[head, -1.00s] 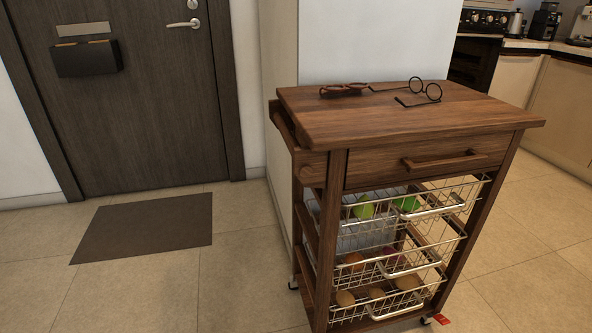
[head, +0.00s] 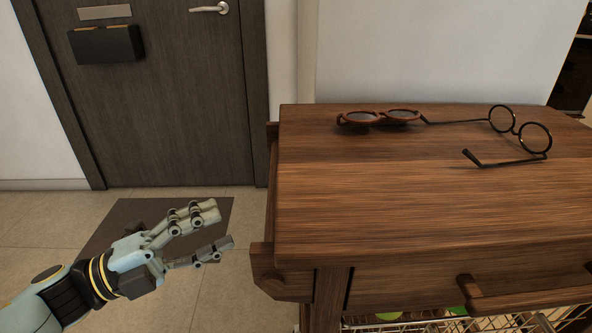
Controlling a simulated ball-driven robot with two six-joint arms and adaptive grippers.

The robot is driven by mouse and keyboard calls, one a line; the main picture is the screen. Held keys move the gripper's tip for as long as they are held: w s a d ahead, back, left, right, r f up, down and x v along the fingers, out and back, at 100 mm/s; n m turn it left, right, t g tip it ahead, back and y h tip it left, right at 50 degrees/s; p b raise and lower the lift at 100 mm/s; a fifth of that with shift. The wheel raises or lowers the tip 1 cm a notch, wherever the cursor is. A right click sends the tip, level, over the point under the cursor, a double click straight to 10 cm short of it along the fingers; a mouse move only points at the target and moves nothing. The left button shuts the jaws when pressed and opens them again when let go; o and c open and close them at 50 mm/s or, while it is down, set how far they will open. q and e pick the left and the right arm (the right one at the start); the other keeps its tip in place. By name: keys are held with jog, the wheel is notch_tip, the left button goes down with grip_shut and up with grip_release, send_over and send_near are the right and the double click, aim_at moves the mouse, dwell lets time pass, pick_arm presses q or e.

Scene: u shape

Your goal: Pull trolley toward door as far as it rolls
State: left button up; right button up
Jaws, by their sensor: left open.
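The wooden trolley (head: 420,215) fills the right half of the head view, seen close and from above. Its side handle (head: 271,225) runs along its left side, facing the door. The dark door (head: 170,120) is at the back left and is shut. My left gripper (head: 226,228) is open and empty, over the floor to the left of the trolley. Its fingers point right toward the handle, with a gap between them. My right gripper is not in view. The trolley's lower baskets are mostly cut off and its wheels are out of view.
Two pairs of glasses lie on the trolley top: one with reddish-brown frames (head: 378,117) and one with thin dark frames (head: 519,137). A dark doormat (head: 112,218) lies before the door. A white wall (head: 430,50) stands behind the trolley. Tiled floor (head: 35,240) is free at the left.

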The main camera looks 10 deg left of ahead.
aim_at(271, 193)
pick_arm(q)
jog(key=x, duration=0.7)
jog(key=r+x, duration=0.1)
jog(key=x, duration=0.2)
jog(key=shift+w+a+r, duration=0.1)
jog(key=shift+w+a, duration=0.15)
jog(key=shift+w, duration=0.3)
jog(key=shift+w+d, duration=0.25)
jog(key=shift+d, duration=0.1)
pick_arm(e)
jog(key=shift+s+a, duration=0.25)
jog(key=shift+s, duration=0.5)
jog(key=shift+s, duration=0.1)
pick_arm(q)
jog(key=c, duration=0.9)
grip_shut()
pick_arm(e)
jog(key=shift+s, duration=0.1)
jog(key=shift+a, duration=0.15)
